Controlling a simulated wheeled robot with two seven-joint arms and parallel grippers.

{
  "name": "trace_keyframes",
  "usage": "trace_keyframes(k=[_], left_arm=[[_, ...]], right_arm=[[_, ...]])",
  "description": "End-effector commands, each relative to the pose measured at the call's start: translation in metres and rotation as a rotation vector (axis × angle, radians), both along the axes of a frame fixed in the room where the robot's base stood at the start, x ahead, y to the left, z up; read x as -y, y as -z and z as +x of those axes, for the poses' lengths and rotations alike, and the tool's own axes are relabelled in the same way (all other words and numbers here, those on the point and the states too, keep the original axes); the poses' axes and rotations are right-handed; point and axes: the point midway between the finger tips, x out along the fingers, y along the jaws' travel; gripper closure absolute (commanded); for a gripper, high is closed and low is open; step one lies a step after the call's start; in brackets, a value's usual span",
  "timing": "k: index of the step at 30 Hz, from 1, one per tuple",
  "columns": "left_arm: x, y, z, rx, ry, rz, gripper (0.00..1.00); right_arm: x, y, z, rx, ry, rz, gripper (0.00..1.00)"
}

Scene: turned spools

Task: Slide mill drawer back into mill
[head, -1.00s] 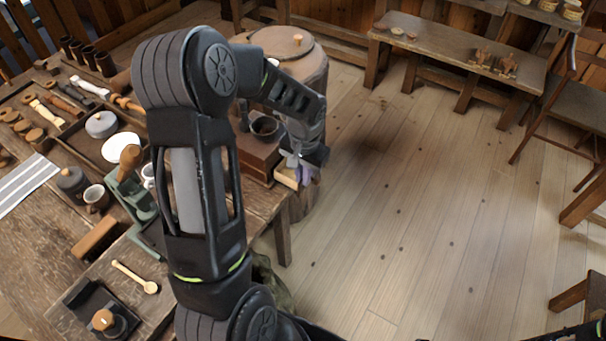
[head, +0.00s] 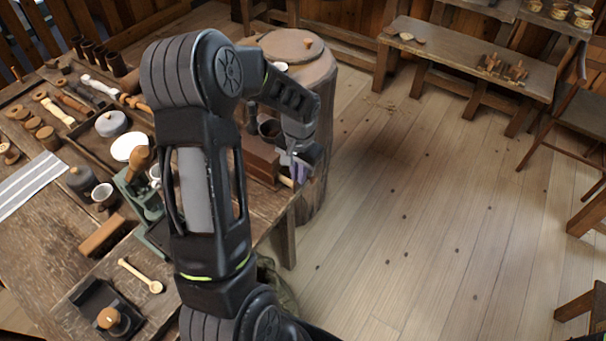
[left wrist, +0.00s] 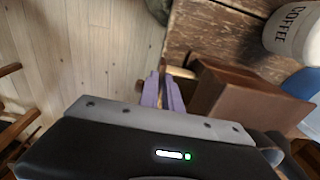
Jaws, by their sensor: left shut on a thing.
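The mill (head: 262,160) is a brown wooden box with a dark cup-like top, standing near the table's right edge; in the left wrist view it is a brown box (left wrist: 235,105). The pale wooden mill drawer (head: 286,182) shows only as a small strip at the mill's right face, and as a light edge (left wrist: 180,72) in the left wrist view. My left gripper (head: 298,171), with purple fingers (left wrist: 162,92), is shut on the drawer's front side, close to the mill. The fingers and arm hide much of the drawer. My right gripper is not in view.
A coffee canister (left wrist: 292,38) stands beside the mill. A round lidded barrel (head: 285,47) stands behind it. The floor on the right is open.

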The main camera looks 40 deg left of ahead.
Motion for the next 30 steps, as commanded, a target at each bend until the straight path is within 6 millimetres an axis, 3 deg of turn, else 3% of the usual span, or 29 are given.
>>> trace_keyframes(k=[19, 21, 30], left_arm=[[-0.016, 0.0, -0.002, 0.0, 0.0, 0.0, 1.0], [-0.015, 0.0, -0.002, 0.0, -0.001, 0.0, 0.88], [-0.015, 0.0, -0.002, 0.0, 0.0, 0.0, 0.67]], right_arm=[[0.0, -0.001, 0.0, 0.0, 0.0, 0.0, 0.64], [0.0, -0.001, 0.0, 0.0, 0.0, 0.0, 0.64], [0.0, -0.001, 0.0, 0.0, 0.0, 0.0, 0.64]])
